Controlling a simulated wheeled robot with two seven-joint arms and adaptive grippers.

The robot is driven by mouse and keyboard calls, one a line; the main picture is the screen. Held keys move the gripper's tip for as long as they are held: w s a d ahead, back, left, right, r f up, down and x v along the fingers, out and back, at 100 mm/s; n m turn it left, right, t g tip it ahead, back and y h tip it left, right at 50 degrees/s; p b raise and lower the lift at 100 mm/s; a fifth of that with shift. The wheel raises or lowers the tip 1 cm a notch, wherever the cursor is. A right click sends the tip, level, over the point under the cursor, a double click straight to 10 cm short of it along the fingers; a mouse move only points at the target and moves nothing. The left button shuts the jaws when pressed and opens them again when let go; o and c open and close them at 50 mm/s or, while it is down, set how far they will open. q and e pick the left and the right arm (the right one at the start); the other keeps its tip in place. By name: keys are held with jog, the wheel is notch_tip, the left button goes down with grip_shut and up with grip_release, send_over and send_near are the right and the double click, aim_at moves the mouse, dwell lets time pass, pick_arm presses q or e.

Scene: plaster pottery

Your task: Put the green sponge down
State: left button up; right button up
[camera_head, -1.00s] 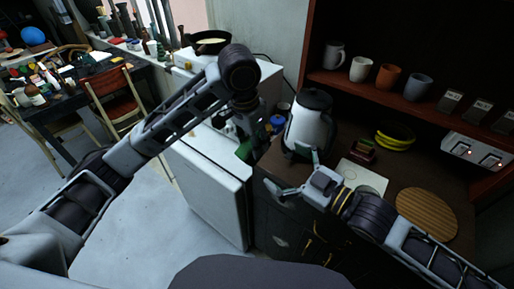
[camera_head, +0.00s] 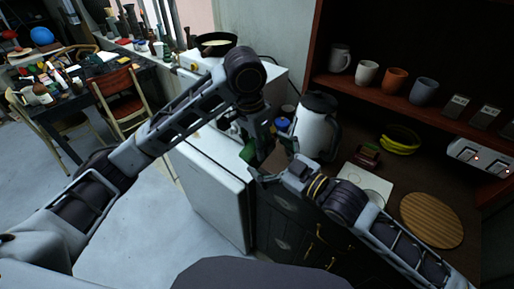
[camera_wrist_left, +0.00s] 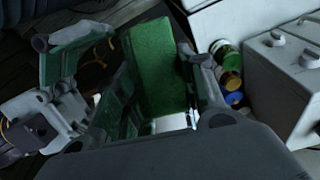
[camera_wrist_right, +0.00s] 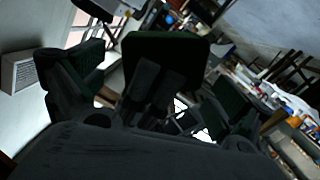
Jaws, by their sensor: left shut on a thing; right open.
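The green sponge (camera_head: 248,152) is held upright in my left gripper (camera_head: 256,142), above the gap beside the white cabinet. In the left wrist view the sponge (camera_wrist_left: 158,68) fills the space between the fingers. My right gripper (camera_head: 272,162) is open close beside it, and one of its fingers shows at the left of the left wrist view. In the right wrist view the sponge (camera_wrist_right: 165,48) looks dark and lies between the right gripper's spread fingers (camera_wrist_right: 150,85). I cannot tell whether they touch it.
A white kettle-like jug (camera_head: 316,125) stands on the dark counter just right of the grippers. The white cabinet (camera_head: 215,190) is below.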

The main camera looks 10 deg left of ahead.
aim_at(252, 147)
jog(key=shift+x, duration=2)
jog(key=shift+c, duration=0.3)
jog(key=c, duration=0.6)
pick_arm(q)
jog(key=o, duration=1)
pick_arm(e)
jog(key=shift+c, duration=0.3)
pick_arm(q)
jog(key=shift+r, duration=0.2)
jog(key=shift+s+a+r, duration=0.2)
jog(key=shift+s+r, duration=0.05)
jog(key=shift+r, duration=1.65)
jog(key=shift+s+a+r, duration=0.2)
jog(key=shift+r, duration=1.7)
jog(key=shift+s+a+r, duration=0.2)
jog(key=shift+s+r, duration=0.05)
jog(key=shift+r, duration=1.65)
